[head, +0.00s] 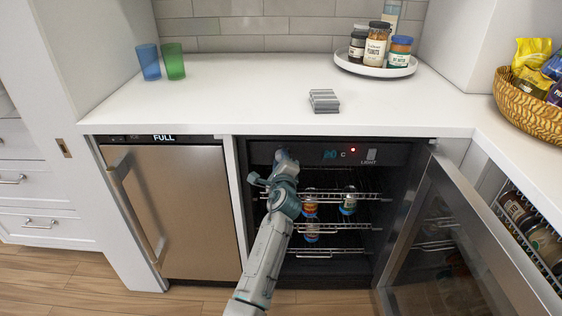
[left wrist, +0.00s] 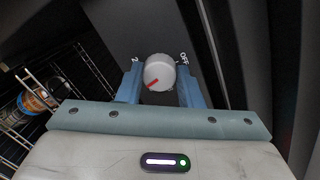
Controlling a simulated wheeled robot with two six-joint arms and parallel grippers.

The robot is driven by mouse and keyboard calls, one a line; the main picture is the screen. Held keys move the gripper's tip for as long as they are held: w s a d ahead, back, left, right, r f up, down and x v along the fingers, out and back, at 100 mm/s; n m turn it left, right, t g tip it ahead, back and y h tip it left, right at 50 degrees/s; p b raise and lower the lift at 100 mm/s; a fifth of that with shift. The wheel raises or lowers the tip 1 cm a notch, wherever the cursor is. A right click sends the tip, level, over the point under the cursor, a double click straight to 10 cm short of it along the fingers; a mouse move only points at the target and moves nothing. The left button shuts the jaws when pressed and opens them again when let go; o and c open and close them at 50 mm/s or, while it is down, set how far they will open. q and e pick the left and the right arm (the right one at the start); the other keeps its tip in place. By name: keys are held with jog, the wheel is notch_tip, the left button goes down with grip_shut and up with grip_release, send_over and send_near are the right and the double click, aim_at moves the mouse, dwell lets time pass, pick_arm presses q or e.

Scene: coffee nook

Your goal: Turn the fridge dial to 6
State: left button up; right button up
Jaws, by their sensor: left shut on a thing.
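The fridge dial (left wrist: 159,72) is a round grey-white knob with a red pointer line on the dark panel. In the left wrist view its line points to the lower left. The marks "2" and "OFF" show beyond it; the other marks are hidden. My left gripper (left wrist: 158,88) is shut on the dial, with a blue finger on either side. In the head view my left gripper (head: 279,170) is at the left of the top panel of the open fridge (head: 315,155) and covers the dial. My right gripper is not in view.
The fridge's glass door (head: 450,245) stands open to the right. Wire shelves inside hold a few jars (head: 348,202). A closed steel-fronted appliance (head: 175,210) stands left.

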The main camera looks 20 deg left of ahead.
pick_arm(q)
jog(key=n, duration=0.4)
jog(key=shift+f+b, duration=0.1)
jog(key=shift+b, duration=0.2)
jog(key=shift+n, duration=0.6)
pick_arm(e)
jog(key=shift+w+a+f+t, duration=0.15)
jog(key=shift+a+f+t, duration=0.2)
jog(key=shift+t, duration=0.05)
pick_arm(q)
jog(key=shift+n, duration=0.3)
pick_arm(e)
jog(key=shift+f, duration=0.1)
pick_arm(q)
jog(key=o, duration=0.9)
jog(key=shift+o, duration=0.4)
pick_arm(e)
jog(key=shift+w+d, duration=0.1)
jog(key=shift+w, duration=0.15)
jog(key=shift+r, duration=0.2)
